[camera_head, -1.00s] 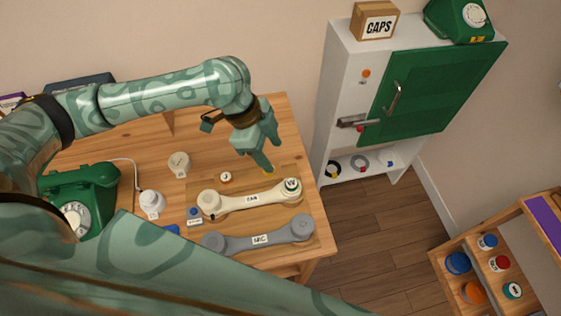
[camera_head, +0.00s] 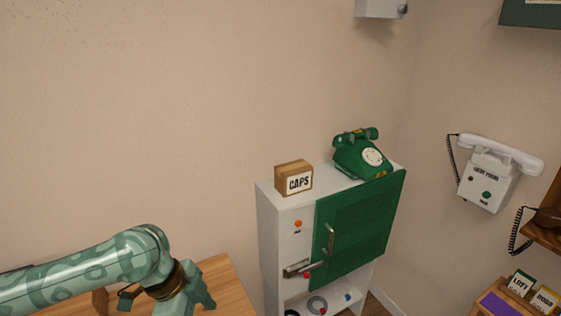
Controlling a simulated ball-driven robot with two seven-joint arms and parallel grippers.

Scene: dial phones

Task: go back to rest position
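My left arm comes in from the lower left, over the wooden table (camera_head: 235,289). My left gripper (camera_head: 205,304) hangs at the bottom edge of the view, beside the table's right part. Its fingertips are too close to the edge and too small to tell whether they are open or shut. I see nothing held in it. My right arm and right gripper are outside the view.
A white cabinet (camera_head: 273,226) with a green door (camera_head: 355,225) stands right of the table. A CAPS box (camera_head: 294,178) and a green dial phone (camera_head: 361,155) sit on top. A white wall phone (camera_head: 492,176) hangs at the right.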

